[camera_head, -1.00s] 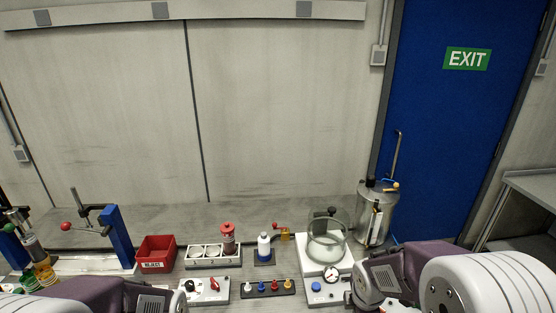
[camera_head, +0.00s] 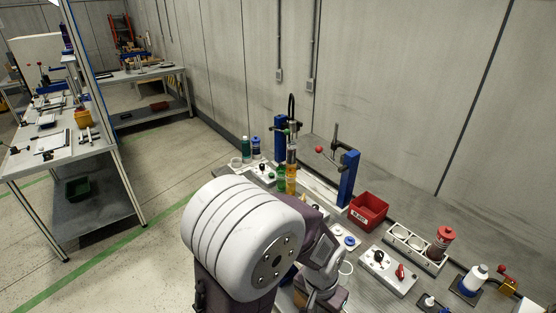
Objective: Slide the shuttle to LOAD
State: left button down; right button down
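A pale slide track (camera_head: 318,190) runs along the back of the bench, between a blue upright post (camera_head: 348,177) and a stand with a clear cylinder (camera_head: 292,155). I cannot make out the shuttle or a LOAD marking at this size. An amber bottle (camera_head: 291,180) and a green-capped one (camera_head: 281,178) stand at the track's left end. My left arm reaches over the bench's front, with its wrist low in the picture. The fingers of my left gripper cannot be made out. My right gripper is out of view.
A red REJECT bin (camera_head: 368,211) stands right of the post. A switch panel (camera_head: 387,269), a holder block (camera_head: 415,248) with a red canister (camera_head: 440,243), and a white bottle (camera_head: 473,280) lie farther right. Another workbench (camera_head: 60,150) stands left across open floor.

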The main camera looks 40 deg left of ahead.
aim_at(286, 165)
jog(key=u, duration=1.35)
jog(key=i+j+z, duration=0.7)
jog(key=j, duration=0.15)
jog(key=i+j+z, duration=0.2)
jog(key=j, duration=0.15)
jog(key=i+j+z, duration=0.1)
jog(key=j+z, duration=0.15)
jog(key=i+j+z, duration=0.2)
jog(key=j, duration=0.3)
jog(key=j+z, duration=0.25)
jog(key=j, duration=0.15)
jog(key=j+z, duration=0.2)
jog(key=j, duration=0.25)
